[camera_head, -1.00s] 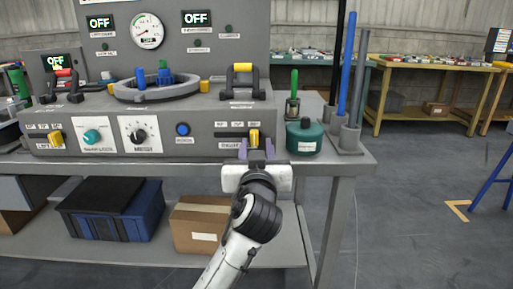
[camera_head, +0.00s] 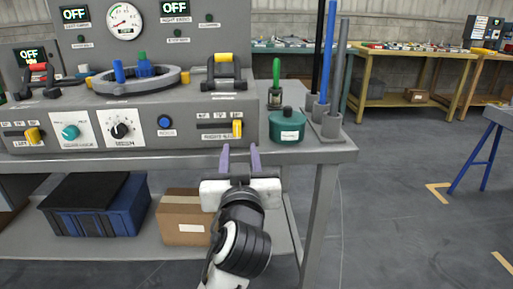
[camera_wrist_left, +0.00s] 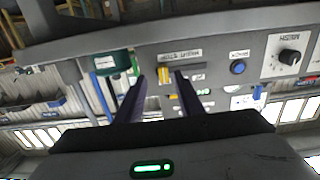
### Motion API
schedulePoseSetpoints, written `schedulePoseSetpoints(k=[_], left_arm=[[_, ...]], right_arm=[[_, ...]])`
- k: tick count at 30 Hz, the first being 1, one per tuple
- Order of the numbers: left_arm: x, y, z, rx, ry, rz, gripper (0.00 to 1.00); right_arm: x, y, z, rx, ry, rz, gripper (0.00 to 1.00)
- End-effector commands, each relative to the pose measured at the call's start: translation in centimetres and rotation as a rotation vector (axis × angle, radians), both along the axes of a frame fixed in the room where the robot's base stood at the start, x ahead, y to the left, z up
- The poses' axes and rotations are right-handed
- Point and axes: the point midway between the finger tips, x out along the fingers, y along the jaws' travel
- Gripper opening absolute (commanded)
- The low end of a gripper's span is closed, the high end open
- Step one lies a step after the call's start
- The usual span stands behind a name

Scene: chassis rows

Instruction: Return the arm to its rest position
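My left gripper (camera_head: 240,158) is in front of the console's lower edge, with its two purple fingers apart and nothing between them. The yellow slider knob (camera_head: 237,128) on the console front is just above and beyond the fingertips, at the right end of its slot. In the left wrist view, the same knob (camera_wrist_left: 165,75) shows between and beyond the open fingers (camera_wrist_left: 158,88), with a visible gap. My right gripper is in neither view.
The grey console (camera_head: 140,105) stands on a workbench (camera_head: 335,155). A green pot (camera_head: 287,126) and upright rods (camera_head: 327,60) are right of the slider. A cardboard box (camera_head: 184,222) and blue crate (camera_head: 128,208) sit on the lower shelf.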

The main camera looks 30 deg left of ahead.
Motion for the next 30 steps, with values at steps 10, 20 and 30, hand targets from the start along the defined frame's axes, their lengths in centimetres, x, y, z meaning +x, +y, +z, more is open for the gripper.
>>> schedulePoseSetpoints(k=[10,20,30], left_arm=[[0.3,-1.1,-3.1,0.008,0.072,-0.066,0.34],[-5.0,-10.4,-23.0,-0.054,0.487,-0.535,0.34],[-17.2,-17.3,-34.0,-0.26,0.699,-0.844,0.34]], right_arm=[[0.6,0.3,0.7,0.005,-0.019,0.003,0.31],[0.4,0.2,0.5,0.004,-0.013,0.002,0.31],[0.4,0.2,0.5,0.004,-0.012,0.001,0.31]])
